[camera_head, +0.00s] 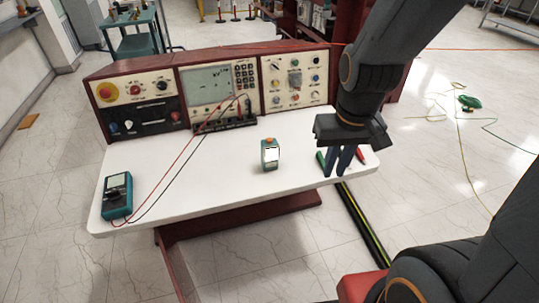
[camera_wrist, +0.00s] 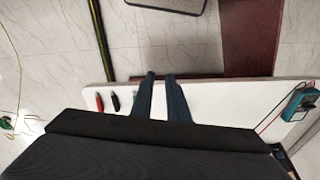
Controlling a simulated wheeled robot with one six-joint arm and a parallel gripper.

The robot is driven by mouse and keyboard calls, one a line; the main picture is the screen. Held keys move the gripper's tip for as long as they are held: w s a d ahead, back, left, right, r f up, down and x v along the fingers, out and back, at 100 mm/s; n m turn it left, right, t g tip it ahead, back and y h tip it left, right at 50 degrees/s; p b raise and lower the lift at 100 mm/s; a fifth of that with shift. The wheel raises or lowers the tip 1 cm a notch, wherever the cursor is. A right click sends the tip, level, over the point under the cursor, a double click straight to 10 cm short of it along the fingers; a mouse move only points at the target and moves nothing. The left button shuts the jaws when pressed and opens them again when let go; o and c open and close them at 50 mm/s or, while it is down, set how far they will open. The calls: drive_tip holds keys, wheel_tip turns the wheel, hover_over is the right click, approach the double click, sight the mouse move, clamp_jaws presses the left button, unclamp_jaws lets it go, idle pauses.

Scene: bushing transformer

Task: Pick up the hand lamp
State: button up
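The likely hand lamp is a small teal box (camera_head: 269,154) with an orange top and a white front face. It stands upright near the middle of the white tabletop (camera_head: 225,175). My gripper (camera_head: 337,173) points down over the right end of the tabletop, to the right of the lamp and clear of it. In the wrist view, the two fingers (camera_wrist: 161,76) are apart by a narrow gap, with nothing seen between them. The lamp does not show in the wrist view and is probably hidden by the gripper body.
Red (camera_wrist: 99,102) and black (camera_wrist: 115,101) handled items lie beside my fingers, with a green one (camera_head: 320,158) close by. A teal multimeter (camera_head: 117,195) with red and black leads lies at the left. A control panel (camera_head: 215,88) stands along the back. Tabletop around the lamp is clear.

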sight(271, 146)
drive_tip(key=o, duration=1.1)
drive_tip(key=w+a+f+b, duration=0.1)
drive_tip(key=w, duration=0.2)
drive_tip(key=w+a+f+t+b, duration=0.1)
drive_tip(key=w+a+f, duration=0.1)
drive_tip(key=w, duration=0.1)
drive_tip(key=w+a+f+n+t+b, duration=0.1)
drive_tip(key=w+f, duration=0.1)
drive_tip(key=w, duration=0.2)
drive_tip(key=shift+a+f, duration=0.1)
drive_tip(key=shift+a, duration=0.1)
drive_tip(key=shift+o, duration=0.5)
drive_tip(key=w+a+f+t+b, duration=0.1)
drive_tip(key=w+a+f, duration=0.1)
drive_tip(key=w, duration=0.1)
drive_tip(key=w+a+f+b, duration=0.1)
drive_tip(key=w+a, duration=0.2)
drive_tip(key=w, duration=0.1)
drive_tip(key=w+a+f+n+t+y+b, duration=0.1)
drive_tip(key=w+a+f, duration=0.1)
drive_tip(key=w, duration=0.2)
drive_tip(key=shift+w+a+f+t, duration=0.2)
drive_tip(key=shift+w+f+t, duration=0.05)
drive_tip(key=shift+f+t, duration=0.1)
drive_tip(key=shift+w+a+f, duration=0.1)
drive_tip(key=shift+w, duration=0.1)
drive_tip(key=shift+p+x, duration=0.75)
drive_tip(key=shift+x, duration=2.95)
